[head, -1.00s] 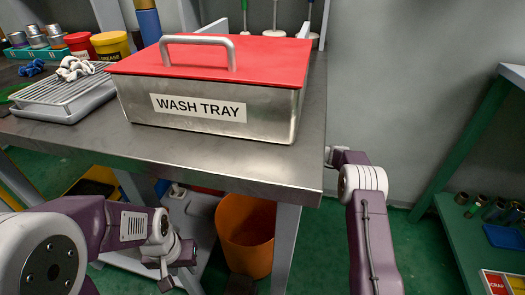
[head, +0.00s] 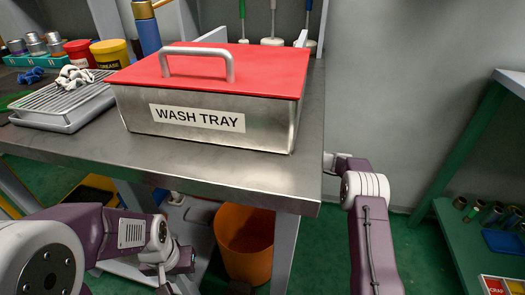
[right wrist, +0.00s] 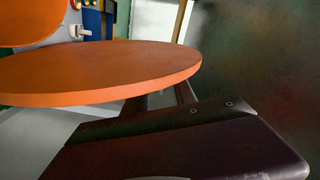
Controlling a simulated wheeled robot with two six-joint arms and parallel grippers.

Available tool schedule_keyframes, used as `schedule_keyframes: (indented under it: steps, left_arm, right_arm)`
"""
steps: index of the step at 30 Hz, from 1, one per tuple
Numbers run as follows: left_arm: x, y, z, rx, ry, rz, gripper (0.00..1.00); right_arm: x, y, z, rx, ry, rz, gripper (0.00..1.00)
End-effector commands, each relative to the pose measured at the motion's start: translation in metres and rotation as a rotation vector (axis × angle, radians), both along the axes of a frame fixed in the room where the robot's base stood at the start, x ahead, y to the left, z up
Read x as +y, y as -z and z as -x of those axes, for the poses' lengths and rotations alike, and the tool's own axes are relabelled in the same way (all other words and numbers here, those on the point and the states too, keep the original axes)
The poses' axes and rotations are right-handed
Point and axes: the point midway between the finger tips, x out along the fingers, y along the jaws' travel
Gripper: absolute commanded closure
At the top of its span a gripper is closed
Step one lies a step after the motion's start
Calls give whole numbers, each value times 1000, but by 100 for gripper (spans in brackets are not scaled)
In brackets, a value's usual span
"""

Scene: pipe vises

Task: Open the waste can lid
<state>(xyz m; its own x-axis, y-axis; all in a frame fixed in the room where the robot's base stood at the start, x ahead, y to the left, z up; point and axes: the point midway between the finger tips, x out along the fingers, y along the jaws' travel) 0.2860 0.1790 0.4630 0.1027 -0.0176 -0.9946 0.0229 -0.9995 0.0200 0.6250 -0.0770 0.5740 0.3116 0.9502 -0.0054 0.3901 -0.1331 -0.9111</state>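An orange can (head: 244,243) stands on the floor under the workbench in the head view, and I cannot make out its lid there. In the right wrist view a flat round orange disc (right wrist: 95,78), which looks like the can's lid, spans the left and middle. A dark part of my right gripper (right wrist: 190,145) lies just below and in front of the disc's edge. I cannot tell whether they touch, and no second finger shows. The right gripper is hidden in the head view. My left gripper (head: 178,262) is low beside the bench, left of the can; its fingers are unclear.
The steel workbench (head: 225,178) overhangs the can and carries a wash tray (head: 210,110) with a red lid. A bench leg (head: 285,250) stands right of the can. A green shelf (head: 455,245) is at the far right, with open floor before it.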

Motion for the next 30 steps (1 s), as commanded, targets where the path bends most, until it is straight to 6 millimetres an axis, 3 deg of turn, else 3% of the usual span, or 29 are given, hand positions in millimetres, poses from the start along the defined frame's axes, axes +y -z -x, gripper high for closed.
schedule_keyframes:
  steps: [3, 10, 26, 30]
  left_arm:
    - [0, -21, 0, 0, 0, 0, 64]
    - [0, -35, 0, 0, 0, 0, 64]
    - [0, -35, 0, 0, 0, 0, 64]
    - [0, -33, 0, 0, 0, 0, 64]
  right_arm:
    - [-28, -7, 8, 2, 5, -1, 67]
    - [-65, -3, 21, 1, 1, 0, 67]
    - [-71, 0, 23, -2, -1, 2, 67]
    - [-76, 11, 23, -41, 2, 45, 67]
